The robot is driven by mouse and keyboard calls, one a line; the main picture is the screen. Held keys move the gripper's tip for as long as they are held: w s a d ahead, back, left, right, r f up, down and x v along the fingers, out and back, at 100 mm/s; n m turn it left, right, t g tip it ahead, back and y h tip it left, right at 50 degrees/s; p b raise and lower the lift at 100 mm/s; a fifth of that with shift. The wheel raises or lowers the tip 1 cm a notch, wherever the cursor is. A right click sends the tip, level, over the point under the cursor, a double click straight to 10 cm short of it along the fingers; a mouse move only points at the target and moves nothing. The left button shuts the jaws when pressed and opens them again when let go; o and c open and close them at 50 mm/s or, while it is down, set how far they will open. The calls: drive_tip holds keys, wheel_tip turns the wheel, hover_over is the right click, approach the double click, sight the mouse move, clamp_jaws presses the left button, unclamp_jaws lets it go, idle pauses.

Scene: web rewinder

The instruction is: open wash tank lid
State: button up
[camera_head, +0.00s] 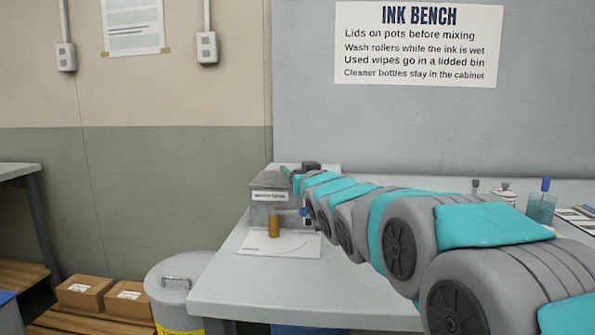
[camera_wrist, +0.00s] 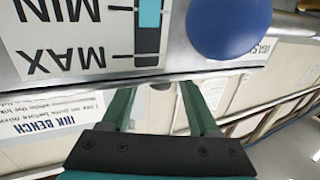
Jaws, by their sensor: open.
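The wash tank (camera_head: 268,207) is a grey box with a white label, at the back left of the bench in the head view. In the wrist view its front (camera_wrist: 90,25) fills the top, upside down, with a MIN/MAX level gauge and a round blue knob (camera_wrist: 228,25). A thin metal edge (camera_wrist: 60,92), seemingly the lid's, runs across below. My gripper (camera_wrist: 157,88) has its two green fingers apart at this edge, with nothing visibly held between them. I cannot tell whether they touch it. In the head view my arm hides the tank's right side.
The bench (camera_head: 300,290) has clear room at its front left. A small amber cylinder (camera_head: 274,226) stands by the tank front. A lidded grey bin (camera_head: 180,285) stands left of the bench. Bottles and a blue cup (camera_head: 541,208) stand at the back right, behind my arm.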

clamp_jaws()
idle(0.3)
idle(1.1)
